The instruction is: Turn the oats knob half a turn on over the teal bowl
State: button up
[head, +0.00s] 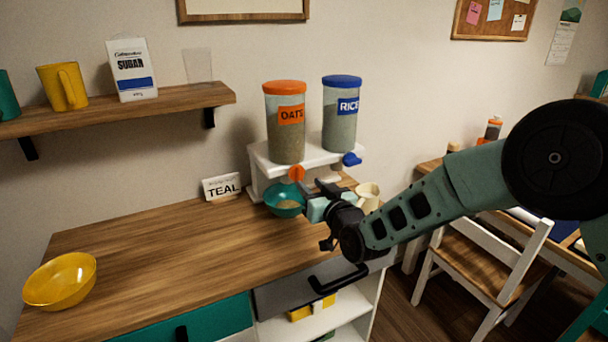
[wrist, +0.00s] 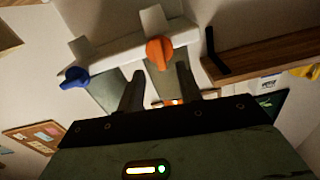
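The oats dispenser (head: 286,135) is a clear canister with an orange lid, standing on a white stand. Its orange oats knob (head: 296,173) sits on the stand's front; it also shows in the wrist view (wrist: 160,52). The teal bowl (head: 274,197) is below the knob and holds some pale contents. A card reading TEAL (head: 222,187) stands left of it. My gripper (head: 313,189) is in front of the stand, right of the knob in the head view. In the wrist view its two fingers (wrist: 159,75) are apart and empty, with the knob just beyond and between their tips.
The rice dispenser (head: 341,120) with its blue knob (head: 352,159) stands to the right. A cream cup (head: 368,193) is partly hidden behind my gripper. A yellow bowl (head: 60,281) lies far left. The counter (head: 170,245) between is clear.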

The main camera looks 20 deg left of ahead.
aim_at(301, 176)
jog(key=shift+p+x, duration=0.4)
jog(key=shift+x, duration=1.95)
grip_shut()
